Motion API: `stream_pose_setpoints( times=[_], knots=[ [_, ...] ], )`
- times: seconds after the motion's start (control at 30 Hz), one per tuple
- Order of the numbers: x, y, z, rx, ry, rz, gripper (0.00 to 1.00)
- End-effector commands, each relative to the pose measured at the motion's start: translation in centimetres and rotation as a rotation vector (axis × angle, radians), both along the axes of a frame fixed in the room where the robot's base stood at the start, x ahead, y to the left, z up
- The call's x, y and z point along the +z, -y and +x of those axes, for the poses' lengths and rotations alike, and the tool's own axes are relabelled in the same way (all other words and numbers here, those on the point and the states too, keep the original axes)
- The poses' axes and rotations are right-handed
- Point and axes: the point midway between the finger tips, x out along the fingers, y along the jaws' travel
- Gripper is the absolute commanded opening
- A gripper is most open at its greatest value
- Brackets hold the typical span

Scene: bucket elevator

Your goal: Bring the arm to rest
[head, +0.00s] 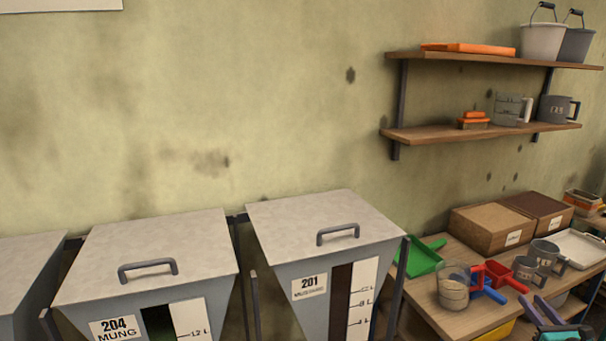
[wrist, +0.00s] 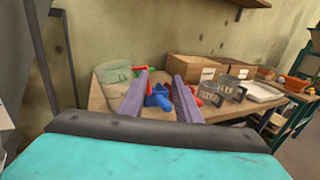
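My gripper (head: 531,299) shows at the lower right of the head view, with two purple fingers and a teal body cut off by the bottom edge. It is in front of the wooden table (head: 466,318). In the wrist view my gripper (wrist: 160,76) points toward the table, its fingers apart with a clear gap. Nothing is held between them. A blue scoop (wrist: 158,97) and a red scoop (wrist: 208,95) show beyond the fingers, on the table. Most of my arm is out of view.
The table holds a green scoop (head: 426,257), a clear beaker (head: 453,287), grey mugs (head: 545,252), wooden boxes (head: 492,228) and a white tray (head: 580,247). Lidded bins labelled 204 (head: 150,250) and 201 (head: 322,226) stand left. Wall shelves (head: 480,133) hang above.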

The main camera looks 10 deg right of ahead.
Motion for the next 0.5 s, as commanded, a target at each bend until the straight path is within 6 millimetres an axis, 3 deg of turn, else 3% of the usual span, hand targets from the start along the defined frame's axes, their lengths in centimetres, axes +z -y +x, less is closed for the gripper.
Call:
stream_pose_setpoints(
  times=[0.5],
  knots=[
    [0.2,-1.1,4.0,-0.104,0.069,0.234,0.30]
  ],
)
